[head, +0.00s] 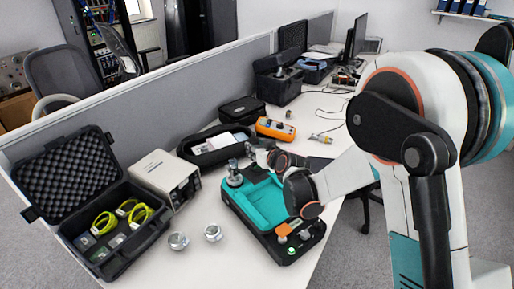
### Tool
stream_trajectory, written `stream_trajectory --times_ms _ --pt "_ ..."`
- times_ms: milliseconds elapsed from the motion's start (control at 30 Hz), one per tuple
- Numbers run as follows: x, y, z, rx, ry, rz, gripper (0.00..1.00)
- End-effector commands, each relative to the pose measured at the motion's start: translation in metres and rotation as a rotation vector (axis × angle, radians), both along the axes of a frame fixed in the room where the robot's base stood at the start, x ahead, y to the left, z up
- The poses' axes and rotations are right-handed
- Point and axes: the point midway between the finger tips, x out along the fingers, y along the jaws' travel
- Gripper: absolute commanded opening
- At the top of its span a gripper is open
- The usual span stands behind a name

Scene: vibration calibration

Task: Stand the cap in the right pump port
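A teal and black device (262,207) lies on the table in the middle of the head view. A round metal fitting (235,178) stands at its far left corner, and an orange part and a green button show at its near end. I cannot make out which parts are the pump ports. Two small round metal pieces (178,241) (213,233) lie on the table left of the device; I cannot tell whether either is the cap. My gripper (252,152) is over the device's far end, beside the metal fitting. It is small and partly behind my wrist; its opening and any held thing are unclear.
An open black case (122,262) with yellow cable coils stands at the left. Next to it are a beige instrument box (164,178), a black pouch (212,151) and an orange meter (275,129). A grey partition (150,104) runs behind. The near table front has free room.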

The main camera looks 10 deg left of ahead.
Motion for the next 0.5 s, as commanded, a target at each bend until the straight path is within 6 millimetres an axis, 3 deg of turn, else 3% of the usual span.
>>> stream_trajectory --times_ms 500 --pt "0.000 0.000 -0.033 0.000 0.000 0.000 0.09"
